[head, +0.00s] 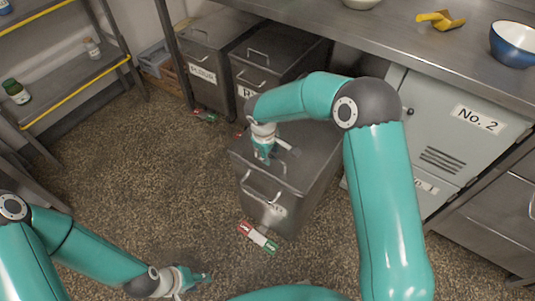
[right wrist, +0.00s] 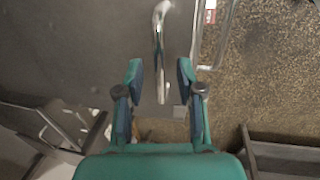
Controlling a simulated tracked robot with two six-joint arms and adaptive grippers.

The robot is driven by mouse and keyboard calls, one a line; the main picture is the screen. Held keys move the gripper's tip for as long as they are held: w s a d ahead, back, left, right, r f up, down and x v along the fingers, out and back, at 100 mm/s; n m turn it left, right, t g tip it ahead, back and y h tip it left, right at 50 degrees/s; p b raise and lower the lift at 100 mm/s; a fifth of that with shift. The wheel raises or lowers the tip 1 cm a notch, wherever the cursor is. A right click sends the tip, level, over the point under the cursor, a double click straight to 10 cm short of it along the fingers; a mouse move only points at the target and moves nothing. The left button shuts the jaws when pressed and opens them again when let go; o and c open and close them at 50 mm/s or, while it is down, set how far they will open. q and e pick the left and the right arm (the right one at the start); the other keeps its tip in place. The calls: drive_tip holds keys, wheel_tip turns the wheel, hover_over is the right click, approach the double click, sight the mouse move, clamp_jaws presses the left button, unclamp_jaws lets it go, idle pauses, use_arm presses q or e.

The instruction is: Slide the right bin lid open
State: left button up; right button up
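The right bin (head: 313,171) is a grey metal bin standing out on the floor, with its lid (head: 310,140) on top and a bar handle (head: 262,190) on its front. My right gripper (head: 264,157) points down just over the lid. In the right wrist view its open fingers (right wrist: 160,78) stand on either side of the lid's metal handle (right wrist: 159,30), with gaps showing. The lid looks closed, but my arm hides part of it. My left gripper (head: 190,281) is low at the bottom left, away from the bin; its finger opening is unclear.
Two more lidded bins, a left one (head: 208,50) and a middle one (head: 262,62), stand under the steel counter (head: 300,15). A red, white and green marker (head: 257,237) lies on the floor before the right bin. A No. 2 cabinet (head: 440,125) stands at right. Floor at left is clear.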

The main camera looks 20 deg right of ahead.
drive_tip(key=shift+f, duration=0.1)
clamp_jaws()
idle(0.3)
